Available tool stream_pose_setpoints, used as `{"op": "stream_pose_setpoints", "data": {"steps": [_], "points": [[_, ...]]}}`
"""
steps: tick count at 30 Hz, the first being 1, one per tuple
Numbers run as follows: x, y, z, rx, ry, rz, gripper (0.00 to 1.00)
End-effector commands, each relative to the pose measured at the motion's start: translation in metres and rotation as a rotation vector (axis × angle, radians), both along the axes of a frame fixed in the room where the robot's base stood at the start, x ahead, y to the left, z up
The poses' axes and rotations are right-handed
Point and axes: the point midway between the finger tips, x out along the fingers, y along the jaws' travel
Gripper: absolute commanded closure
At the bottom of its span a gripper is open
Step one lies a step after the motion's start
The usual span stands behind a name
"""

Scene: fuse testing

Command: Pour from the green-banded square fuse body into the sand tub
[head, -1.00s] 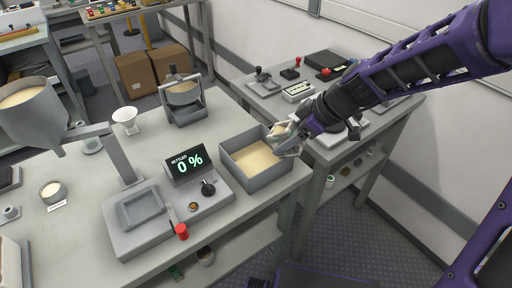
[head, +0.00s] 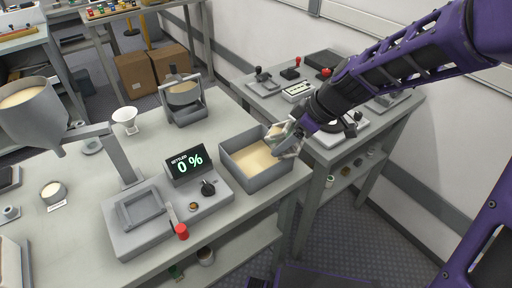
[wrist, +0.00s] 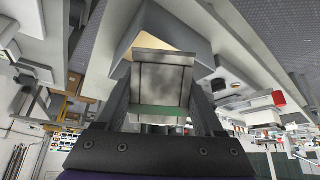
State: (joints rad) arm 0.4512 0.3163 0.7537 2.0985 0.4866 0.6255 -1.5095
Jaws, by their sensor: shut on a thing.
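The square fuse body (wrist: 160,82) is grey metal with a green band (wrist: 158,110) near my gripper in the wrist view. My gripper (head: 284,139) is shut on it. In the head view the held body (head: 274,132) is small and partly hidden by the fingers, at the right rim of the sand tub. The sand tub (head: 264,182) is an open grey square box holding pale sand. In the wrist view the body overlaps the tub (wrist: 190,42). I cannot make out any sand flowing from the body.
A grey machine with a display reading 0 % (head: 188,162) stands left of the tub. A hopper (head: 34,112) with sand is at the far left. A tilted round sieve-like pan (head: 183,95) and a white funnel (head: 125,118) stand behind. The right bench (head: 322,150) holds small devices.

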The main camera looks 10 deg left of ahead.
Motion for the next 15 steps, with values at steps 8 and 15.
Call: {"op": "stream_pose_setpoints", "data": {"steps": [8,15], "points": [[0.0008,0.0017,-0.0002,-0.016,0.000,0.001,1.00],[0.0010,0.0018,0.0003,-0.031,0.003,0.001,1.00]]}}
